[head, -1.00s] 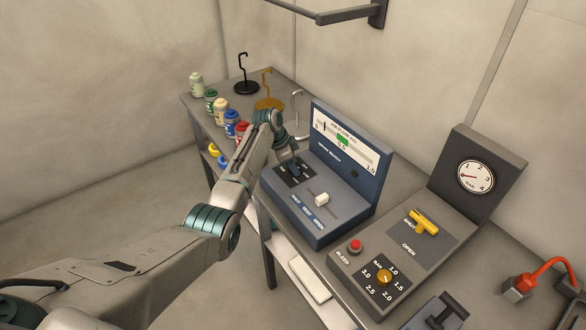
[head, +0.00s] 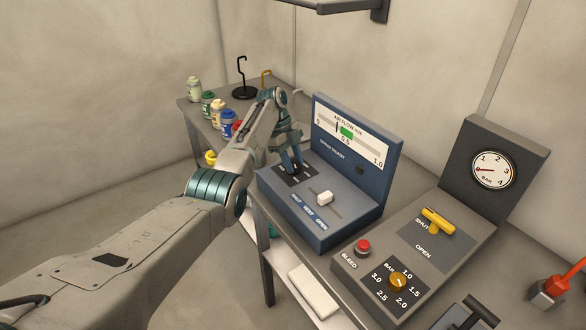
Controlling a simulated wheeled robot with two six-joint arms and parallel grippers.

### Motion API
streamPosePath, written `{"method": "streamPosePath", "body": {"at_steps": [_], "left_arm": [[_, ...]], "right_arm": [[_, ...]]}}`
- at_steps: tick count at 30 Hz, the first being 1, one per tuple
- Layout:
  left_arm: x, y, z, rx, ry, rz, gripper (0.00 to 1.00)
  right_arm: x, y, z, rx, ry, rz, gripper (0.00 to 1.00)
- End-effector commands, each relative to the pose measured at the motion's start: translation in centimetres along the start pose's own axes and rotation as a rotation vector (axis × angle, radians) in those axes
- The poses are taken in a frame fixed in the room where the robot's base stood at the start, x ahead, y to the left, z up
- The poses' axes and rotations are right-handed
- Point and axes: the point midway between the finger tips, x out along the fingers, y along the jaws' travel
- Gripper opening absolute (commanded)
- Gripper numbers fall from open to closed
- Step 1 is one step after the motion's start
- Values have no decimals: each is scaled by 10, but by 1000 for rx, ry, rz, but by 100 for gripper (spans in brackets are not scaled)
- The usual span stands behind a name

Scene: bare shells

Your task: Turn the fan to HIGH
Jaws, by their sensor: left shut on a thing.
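The blue console (head: 285,195) stands on the bench in mid-view, with an AIR FLOW gauge (head: 365,148) on its upright panel. The gauge needle stands a little left of the green band. My left gripper (head: 291,170) points down at the black plate (head: 308,178) on the console's sloped top. Its fingers are shut on a small control there, which they hide; I cannot read its setting, and the plate's lettering is partly covered. A white slider (head: 324,198) sits to the right on the same top. My right gripper is out of view.
Several bottles (head: 208,103) and hook stands (head: 243,88) are at the back left. An overhead bracket (head: 335,5) crosses the top.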

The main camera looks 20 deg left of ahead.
Motion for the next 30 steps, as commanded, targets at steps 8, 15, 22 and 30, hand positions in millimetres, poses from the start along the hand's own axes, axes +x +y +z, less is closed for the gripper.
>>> {"method": "streamPosePath", "body": {"at_steps": [8, 15, 22, 30], "left_arm": [[1, -1, 1, 74, -1, 30, 14], [0, -1, 0, 89, -2, 36, 14], [0, -1, 0, 88, -1, 36, 14], [0, -1, 0, 87, -1, 36, 59]], "right_arm": [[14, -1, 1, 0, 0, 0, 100], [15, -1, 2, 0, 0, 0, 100], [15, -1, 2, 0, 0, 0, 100], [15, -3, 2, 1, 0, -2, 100]]}}
